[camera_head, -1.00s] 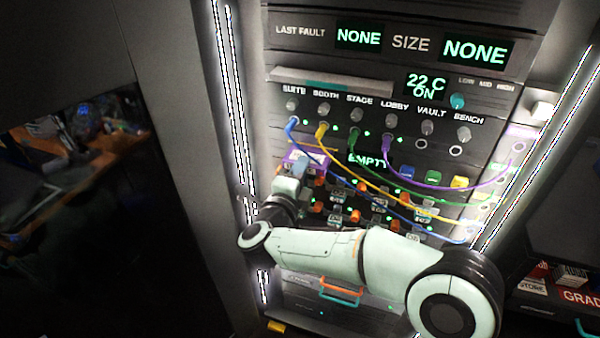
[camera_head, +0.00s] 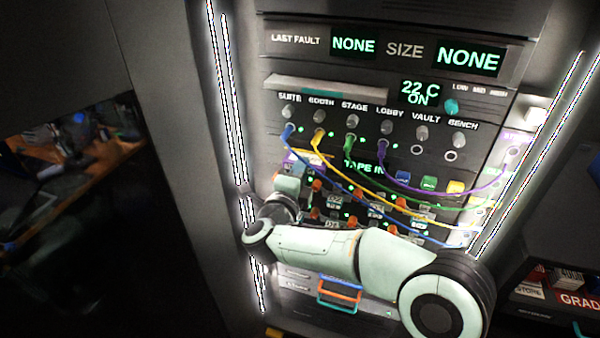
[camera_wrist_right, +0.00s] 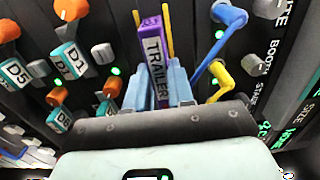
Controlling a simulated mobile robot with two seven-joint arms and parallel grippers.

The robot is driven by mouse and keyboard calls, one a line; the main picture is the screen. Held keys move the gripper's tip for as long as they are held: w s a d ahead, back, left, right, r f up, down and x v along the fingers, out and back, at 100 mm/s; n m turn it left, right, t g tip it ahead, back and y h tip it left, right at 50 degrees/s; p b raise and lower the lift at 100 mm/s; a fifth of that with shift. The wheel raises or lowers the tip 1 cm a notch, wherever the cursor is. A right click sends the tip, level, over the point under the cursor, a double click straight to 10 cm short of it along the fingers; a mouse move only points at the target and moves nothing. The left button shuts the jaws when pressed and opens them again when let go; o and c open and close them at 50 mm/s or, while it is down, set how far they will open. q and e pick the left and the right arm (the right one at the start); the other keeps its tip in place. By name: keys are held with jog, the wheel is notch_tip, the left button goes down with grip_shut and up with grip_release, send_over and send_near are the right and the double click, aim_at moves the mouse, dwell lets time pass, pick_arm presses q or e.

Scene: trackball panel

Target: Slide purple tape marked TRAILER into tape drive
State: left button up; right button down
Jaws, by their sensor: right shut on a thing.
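The purple tape (camera_wrist_right: 154,57) has a pale label reading TRAILER in the right wrist view. It stands between the blue fingers of my right gripper (camera_wrist_right: 168,88), which is shut on it. Its far end is between two yellow strips at the tape drive (camera_wrist_right: 184,25); how deep it sits is hard to tell. In the head view, my right gripper (camera_head: 296,172) is at the left side of the rack, and a bit of the tape (camera_head: 304,157) shows above it. The drive's display (camera_head: 364,168) reads TAPE IN. My left gripper is out of view.
Blue, yellow, green and purple cables (camera_head: 440,192) hang across the rack front, with the blue cable (camera_wrist_right: 222,57) close beside my right gripper. Orange knobs (camera_wrist_right: 110,82) and labelled blocks crowd its other side. Vertical light strips (camera_head: 228,100) edge the rack.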

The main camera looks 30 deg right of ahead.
jog(key=shift+w+d, duration=0.15)
jog(key=shift+d, duration=0.05)
jog(key=c, duration=0.9)
grip_release()
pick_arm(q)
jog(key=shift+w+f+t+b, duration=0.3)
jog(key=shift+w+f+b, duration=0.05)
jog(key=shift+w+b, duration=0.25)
pick_arm(e)
jog(key=v, duration=1.3)
jog(key=shift+a, duration=0.25)
